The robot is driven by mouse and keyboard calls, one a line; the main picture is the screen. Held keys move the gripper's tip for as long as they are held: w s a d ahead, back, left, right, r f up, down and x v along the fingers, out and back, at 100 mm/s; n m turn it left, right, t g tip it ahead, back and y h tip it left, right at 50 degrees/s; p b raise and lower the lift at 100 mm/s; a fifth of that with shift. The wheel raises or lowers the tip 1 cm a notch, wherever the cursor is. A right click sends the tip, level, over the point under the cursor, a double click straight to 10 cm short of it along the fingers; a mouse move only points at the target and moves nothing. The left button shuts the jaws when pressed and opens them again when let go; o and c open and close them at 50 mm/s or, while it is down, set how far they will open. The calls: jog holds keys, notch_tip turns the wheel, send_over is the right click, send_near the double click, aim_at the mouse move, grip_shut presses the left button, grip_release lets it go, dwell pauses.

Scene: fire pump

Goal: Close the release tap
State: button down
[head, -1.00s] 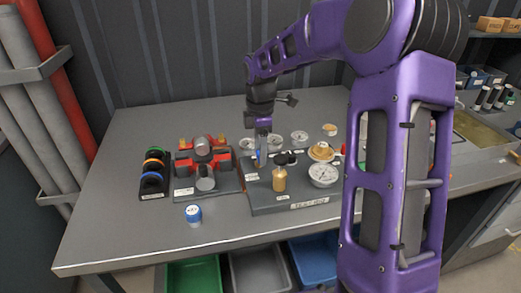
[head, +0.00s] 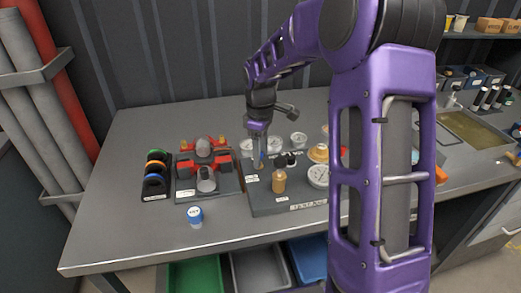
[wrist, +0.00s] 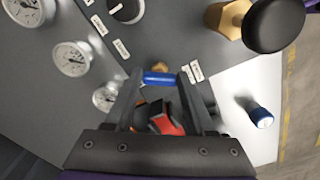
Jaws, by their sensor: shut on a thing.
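The release tap's blue handle (wrist: 158,78) lies crosswise between my fingertips in the wrist view, with a small brass part just beyond it. My gripper (wrist: 160,82) is shut on this handle. In the head view my gripper (head: 259,152) reaches down to the left back part of the grey test rig board (head: 262,206), and only a little blue shows at its fingers. The tap's body is mostly hidden by the fingers, so I cannot tell its exact angle from the head view.
A brass fitting (head: 279,182) and black knobs (head: 290,160) stand close to my gripper. Several gauges (wrist: 72,58) are around it. A red clamp stand (head: 218,165) and a ring rack (head: 154,182) stand left. A blue-and-white jar (head: 195,214) stands in front, with clear bench around it.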

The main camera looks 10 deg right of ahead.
jog(key=m, duration=0.5)
jog(key=shift+a+r+m+p, duration=0.1)
jog(key=shift+m+p, duration=0.2)
jog(key=shift+p, duration=0.1)
jog(key=m, duration=0.5)
jog(key=shift+a+m+p, duration=0.1)
jog(key=shift+m+p, duration=0.2)
jog(key=shift+p, duration=0.05)
jog(key=shift+c, duration=1.2)
grip_release()
jog(key=shift+s, duration=0.1)
notch_tip(320, 180, up, 17)
jog(key=p, duration=0.2)
jog(key=shift+r, duration=0.15)
